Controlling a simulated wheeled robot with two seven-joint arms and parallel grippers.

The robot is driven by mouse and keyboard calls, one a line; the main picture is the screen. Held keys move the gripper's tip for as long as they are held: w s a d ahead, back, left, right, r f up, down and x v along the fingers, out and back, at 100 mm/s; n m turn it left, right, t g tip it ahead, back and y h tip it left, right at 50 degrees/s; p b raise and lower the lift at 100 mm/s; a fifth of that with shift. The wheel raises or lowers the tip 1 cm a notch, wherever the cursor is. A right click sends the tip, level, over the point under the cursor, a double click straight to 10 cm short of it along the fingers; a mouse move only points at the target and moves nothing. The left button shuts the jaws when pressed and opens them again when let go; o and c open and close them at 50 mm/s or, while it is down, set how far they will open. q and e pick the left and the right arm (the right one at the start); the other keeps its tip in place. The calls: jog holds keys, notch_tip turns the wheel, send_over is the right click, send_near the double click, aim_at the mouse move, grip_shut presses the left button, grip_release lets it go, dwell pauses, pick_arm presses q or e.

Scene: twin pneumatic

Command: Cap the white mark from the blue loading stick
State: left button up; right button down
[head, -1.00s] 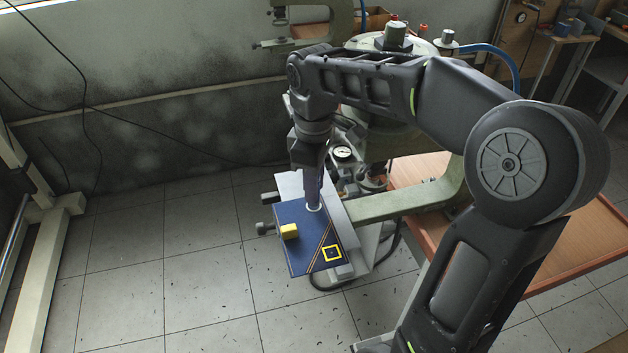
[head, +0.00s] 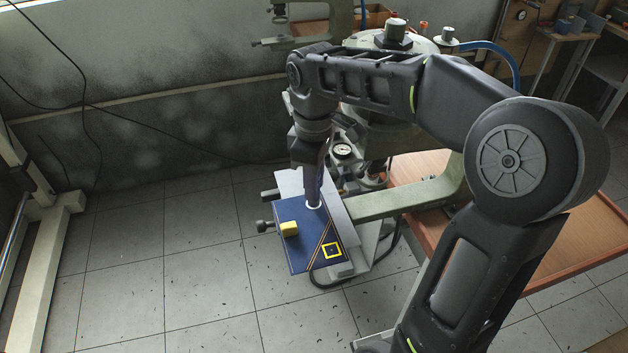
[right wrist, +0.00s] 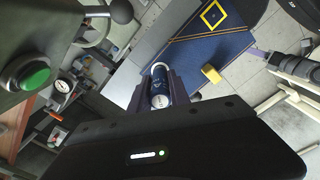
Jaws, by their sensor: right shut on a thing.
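My right gripper (right wrist: 160,98) is shut on a short blue cylinder (right wrist: 160,86) with pale lettering and a greyish near end. In the head view, my right gripper (head: 313,190) points down at the dark blue plate (head: 296,252). The white mark (head: 313,205) shows as a pale ring right below the fingertips. In the right wrist view the white mark (right wrist: 158,66) rims the cylinder's far end. I cannot tell whether the cylinder touches the plate.
A yellow block (head: 289,229) and a yellow square outline (head: 332,251) are on the plate. The green-grey press arm (head: 405,203) runs right from it. A pressure gauge (head: 342,151) and a green button (right wrist: 33,75) are close by.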

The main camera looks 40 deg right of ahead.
jog(key=shift+f, duration=0.5)
dwell(1.4)
jog(key=shift+r, duration=0.15)
notch_tip(320, 180, up, 6)
jog(key=p, duration=0.4)
jog(key=shift+p, duration=0.35)
dwell(0.5)
